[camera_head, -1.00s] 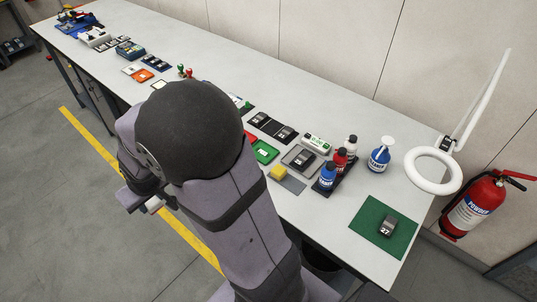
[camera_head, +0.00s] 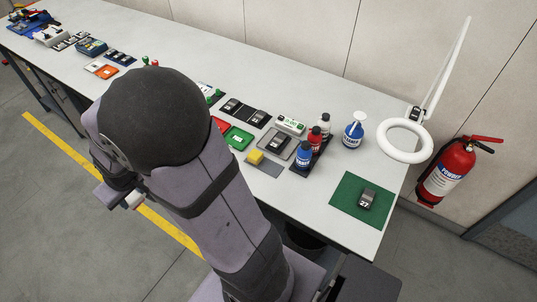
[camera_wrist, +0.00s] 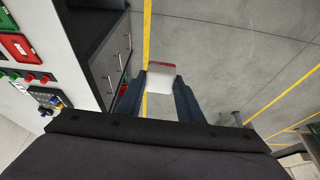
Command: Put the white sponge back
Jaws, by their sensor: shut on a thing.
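My gripper (camera_wrist: 161,82) is shut on a white block with a red strip along its far edge, which looks like the white sponge (camera_wrist: 160,78). The two dark blue fingers press its sides, and it hangs over the grey floor beside the bench. In the head view a small white bit of it (camera_head: 136,201) shows below my wrist, left of my arm, off the bench's front edge. A yellow sponge (camera_head: 255,157) lies on the grey mat (camera_head: 266,169), with bare mat to its right.
On the bench (camera_head: 300,195) are a green tray (camera_head: 238,138), a grey tray (camera_head: 277,146), several bottles (camera_head: 304,154) and a green mat (camera_head: 350,208). A ring lamp (camera_head: 405,141) stands at the right. A drawer cabinet (camera_wrist: 108,70) is under the bench.

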